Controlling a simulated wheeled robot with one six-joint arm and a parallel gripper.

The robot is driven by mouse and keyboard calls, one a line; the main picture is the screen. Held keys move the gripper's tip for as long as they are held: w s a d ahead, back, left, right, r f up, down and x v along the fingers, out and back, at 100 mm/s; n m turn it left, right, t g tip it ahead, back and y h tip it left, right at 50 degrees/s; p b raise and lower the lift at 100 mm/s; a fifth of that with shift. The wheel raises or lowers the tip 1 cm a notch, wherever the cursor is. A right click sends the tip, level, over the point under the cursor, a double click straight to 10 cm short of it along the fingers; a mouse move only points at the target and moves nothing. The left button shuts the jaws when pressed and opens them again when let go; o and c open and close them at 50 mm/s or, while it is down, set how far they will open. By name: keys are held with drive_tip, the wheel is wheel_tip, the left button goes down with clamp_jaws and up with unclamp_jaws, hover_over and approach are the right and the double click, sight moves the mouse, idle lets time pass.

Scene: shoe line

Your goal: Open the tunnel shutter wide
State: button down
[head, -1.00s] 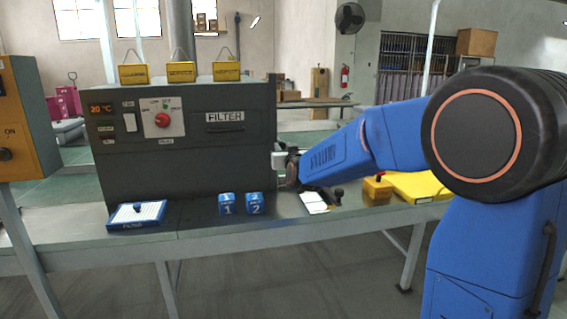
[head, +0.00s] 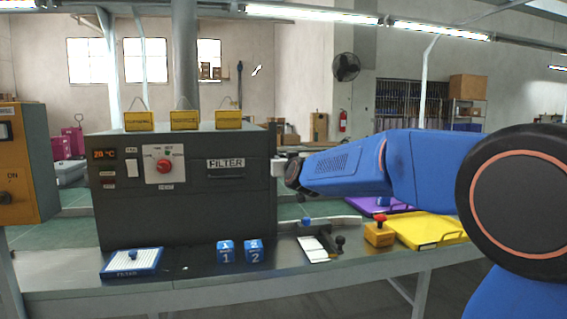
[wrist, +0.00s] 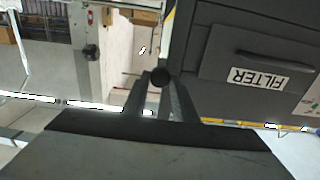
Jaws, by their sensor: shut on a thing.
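The dark grey tunnel (head: 190,205) stands on the bench, with a FILTER label and a red dial on its front. The label also shows upside down in the wrist view, on the tunnel's front (wrist: 215,40). My gripper (head: 287,168) is at the tunnel's right end, below its top edge. In the wrist view my gripper's fingers (wrist: 160,92) are shut on a round black knob (wrist: 160,76). The shutter panel cannot be clearly made out; a thin dark strip (head: 273,140) shows at the tunnel's right edge. How far it is open cannot be told.

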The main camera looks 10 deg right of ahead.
drive_tip(key=c, duration=1.4)
unclamp_jaws()
drive_tip(key=shift+c, duration=0.2)
drive_tip(key=s, duration=1.7)
drive_tip(key=shift+s, duration=0.15)
drive_tip(key=s+d+f+g, duration=0.3)
drive_tip(key=s+f+g, duration=0.3)
drive_tip(key=s+f, duration=0.9)
drive_tip(key=s+d+f+g, duration=0.4)
drive_tip(key=s+f+g, duration=0.3)
drive_tip(key=s+f, duration=0.9)
drive_tip(key=s, duration=0.5)
drive_tip(key=shift+s+d+f, duration=0.15)
drive_tip(key=shift+s+d, duration=0.05)
drive_tip(key=shift+s, duration=0.05)
